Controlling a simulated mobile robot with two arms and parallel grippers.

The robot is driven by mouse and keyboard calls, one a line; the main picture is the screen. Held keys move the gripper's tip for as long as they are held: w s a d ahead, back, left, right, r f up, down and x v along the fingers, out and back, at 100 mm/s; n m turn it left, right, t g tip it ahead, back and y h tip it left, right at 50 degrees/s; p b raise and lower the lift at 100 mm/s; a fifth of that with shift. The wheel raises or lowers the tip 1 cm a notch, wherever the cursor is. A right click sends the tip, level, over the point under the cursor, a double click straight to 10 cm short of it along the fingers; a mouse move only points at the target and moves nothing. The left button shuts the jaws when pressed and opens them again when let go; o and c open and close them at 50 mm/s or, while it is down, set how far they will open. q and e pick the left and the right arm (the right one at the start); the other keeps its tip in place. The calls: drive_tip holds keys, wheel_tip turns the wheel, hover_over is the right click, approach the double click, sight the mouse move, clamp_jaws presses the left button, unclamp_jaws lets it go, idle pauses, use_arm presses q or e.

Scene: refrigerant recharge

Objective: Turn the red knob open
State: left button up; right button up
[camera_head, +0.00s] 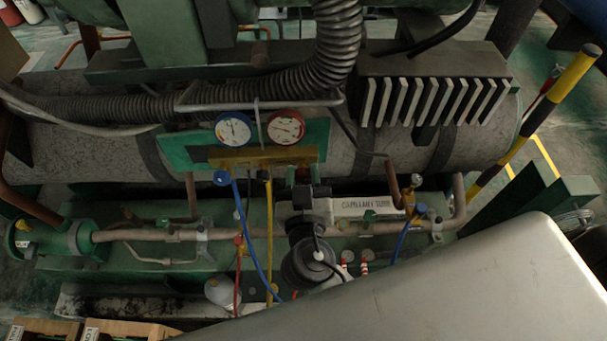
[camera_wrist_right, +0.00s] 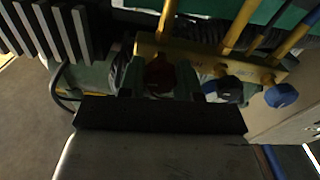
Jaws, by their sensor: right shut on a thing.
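The red knob (camera_wrist_right: 160,76) sits on the yellow manifold bar (camera_wrist_right: 205,62) in the wrist view, between the two fingers of my right gripper (camera_wrist_right: 158,82). The gripper is shut on it. In the head view my right gripper (camera_head: 303,186) reaches up to the right end of the yellow manifold (camera_head: 262,158). The knob is mostly hidden there by the gripper. Above the manifold are a blue-rimmed gauge (camera_head: 233,130) and a red gauge (camera_head: 286,127). My left gripper is not in view.
A blue knob (camera_head: 221,178) is at the manifold's left end. Blue, red and yellow hoses hang below it, close to my right wrist. A corrugated hose (camera_head: 338,40) and a finned block (camera_head: 435,100) are above and to the right. A pipe (camera_head: 140,234) runs across below.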

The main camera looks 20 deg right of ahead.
drive_tip(key=n, duration=0.4)
drive_tip(key=shift+b, duration=0.3)
drive_tip(key=n, duration=0.4)
drive_tip(key=shift+r+n, duration=0.1)
drive_tip(key=shift+n, duration=0.2)
drive_tip(key=n+p, duration=0.2)
drive_tip(key=n, duration=0.3)
drive_tip(key=n+p, duration=0.2)
drive_tip(key=n, duration=0.3)
drive_tip(key=shift+n, duration=0.3)
drive_tip(key=o, duration=0.9)
drive_tip(key=shift+w, duration=0.1)
